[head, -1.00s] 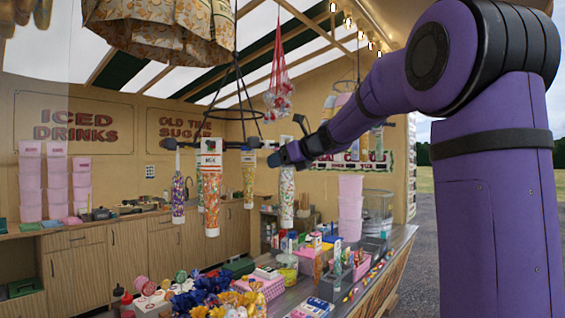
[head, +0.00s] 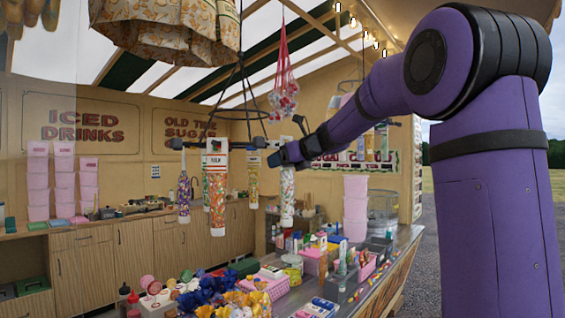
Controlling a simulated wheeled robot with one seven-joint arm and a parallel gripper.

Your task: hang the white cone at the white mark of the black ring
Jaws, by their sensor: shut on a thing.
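The black ring (head: 238,114) hangs from dark cords at upper centre of the head view. Below it, a dark bar with knobbed ends (head: 192,143) runs level; how it joins the ring is unclear. Several cones hang there: a purple-patterned one (head: 184,195), a white-topped multicoloured one (head: 217,190) in front, and a yellowish one (head: 253,180). My gripper (head: 278,157) is at the right of this group. It is shut on the white cone (head: 287,198), speckled, hanging upright just below the jaws. The fingertips are small and partly hidden. I cannot make out the white mark.
A red net bag (head: 284,98) hangs close above my gripper. A patterned canopy (head: 165,30) hangs at upper left. Below are a cluttered counter (head: 385,268), stacked pink tubs (head: 355,208) and bright flower-like sweets (head: 210,295). More cones hang behind my arm.

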